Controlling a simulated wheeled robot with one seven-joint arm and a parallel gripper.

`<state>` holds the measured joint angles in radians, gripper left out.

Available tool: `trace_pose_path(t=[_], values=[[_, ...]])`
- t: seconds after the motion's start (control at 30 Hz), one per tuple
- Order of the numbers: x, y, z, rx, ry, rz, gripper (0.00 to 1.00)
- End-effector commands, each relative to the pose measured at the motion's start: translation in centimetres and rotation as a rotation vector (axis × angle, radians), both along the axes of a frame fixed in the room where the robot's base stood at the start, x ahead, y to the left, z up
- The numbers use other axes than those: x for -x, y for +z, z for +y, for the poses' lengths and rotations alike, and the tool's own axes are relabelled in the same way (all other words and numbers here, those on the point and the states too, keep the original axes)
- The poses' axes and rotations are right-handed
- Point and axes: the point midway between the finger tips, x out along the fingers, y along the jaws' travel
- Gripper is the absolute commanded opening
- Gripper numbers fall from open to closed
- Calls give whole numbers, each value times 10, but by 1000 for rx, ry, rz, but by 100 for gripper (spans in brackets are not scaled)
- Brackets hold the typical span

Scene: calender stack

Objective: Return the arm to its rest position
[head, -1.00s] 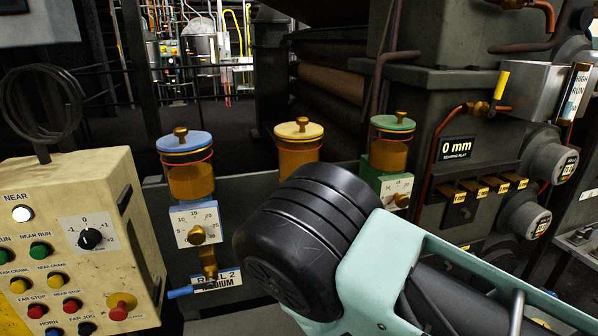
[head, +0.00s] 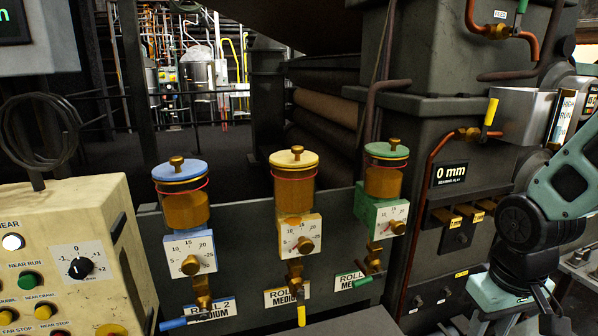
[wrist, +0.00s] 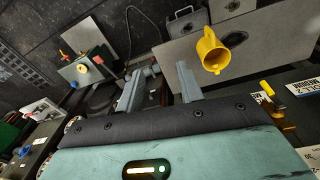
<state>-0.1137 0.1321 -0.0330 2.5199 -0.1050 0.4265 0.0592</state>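My arm (head: 545,205), teal and black, is folded at the right side of the head view, in front of the grey machine housing. My gripper (wrist: 160,82) shows in the wrist view with its two grey fingers apart and nothing visible held between them. I cannot make out the fingers in the head view. A yellow cup-like part (wrist: 212,52) stands on a grey surface beyond the right finger, apart from it.
Three lubricators with a blue lid (head: 180,170), a yellow lid (head: 294,159) and a green lid (head: 386,151) stand in a row. A cream control box (head: 75,225) is at left. A housing with copper pipes (head: 430,210) stands near my arm.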

Motion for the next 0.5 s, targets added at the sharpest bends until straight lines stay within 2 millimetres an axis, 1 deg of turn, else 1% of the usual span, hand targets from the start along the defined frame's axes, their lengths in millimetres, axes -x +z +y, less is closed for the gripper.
trace_pose_path(t=[0.03, 0.3, 0.33, 0.5], values=[[-2, 7, -3, -12, -22, -31, 37], [-9, 33, -15, -60, -114, -169, 37], [-8, 34, -11, -63, -103, -170, 37], [3, 36, 29, -78, 12, -129, 37]])
